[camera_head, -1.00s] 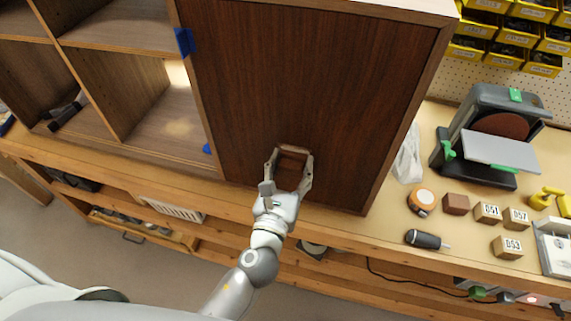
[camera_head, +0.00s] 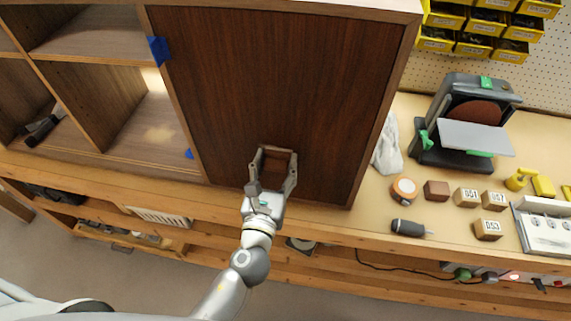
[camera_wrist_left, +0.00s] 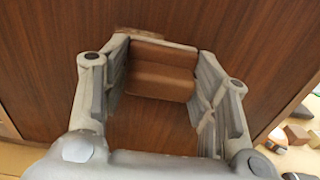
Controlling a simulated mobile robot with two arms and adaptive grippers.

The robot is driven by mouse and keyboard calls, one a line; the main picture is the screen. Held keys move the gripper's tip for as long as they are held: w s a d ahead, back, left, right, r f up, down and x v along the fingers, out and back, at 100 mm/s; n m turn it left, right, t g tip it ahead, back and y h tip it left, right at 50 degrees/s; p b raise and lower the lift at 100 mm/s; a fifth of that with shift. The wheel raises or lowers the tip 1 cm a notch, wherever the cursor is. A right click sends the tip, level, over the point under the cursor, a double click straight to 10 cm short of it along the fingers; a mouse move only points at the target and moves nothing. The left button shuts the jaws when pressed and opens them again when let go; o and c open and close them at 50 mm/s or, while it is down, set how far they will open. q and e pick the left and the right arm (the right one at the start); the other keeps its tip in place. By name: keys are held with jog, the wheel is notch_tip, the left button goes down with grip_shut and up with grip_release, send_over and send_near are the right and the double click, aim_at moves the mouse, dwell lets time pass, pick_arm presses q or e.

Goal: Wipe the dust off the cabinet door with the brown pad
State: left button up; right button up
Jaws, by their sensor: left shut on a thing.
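The cabinet door (camera_head: 270,80) is a dark wood-grained panel, closed and upright, with lighter wood edges. My left gripper (camera_head: 273,165) is at its lower middle part, shut on the brown pad (camera_wrist_left: 160,70). In the left wrist view the pad sits between the two fingertips and appears against the door face; I cannot tell how firmly it touches. A small pale brown patch (camera_wrist_left: 140,32) shows on the door just beyond the pad; it may be dust. My right gripper is in neither view.
Open shelves (camera_head: 125,110) stand left of the door, with blue tape (camera_head: 158,50) at its edge.

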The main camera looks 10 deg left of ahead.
pick_arm(q)
jog(key=a, duration=0.4)
jog(key=shift+a+p, duration=0.3)
jog(key=shift+p, duration=0.05)
jog(key=shift+d, duration=0.1)
jog(key=s+b, duration=0.2)
jog(key=s, duration=0.4)
dwell(0.4)
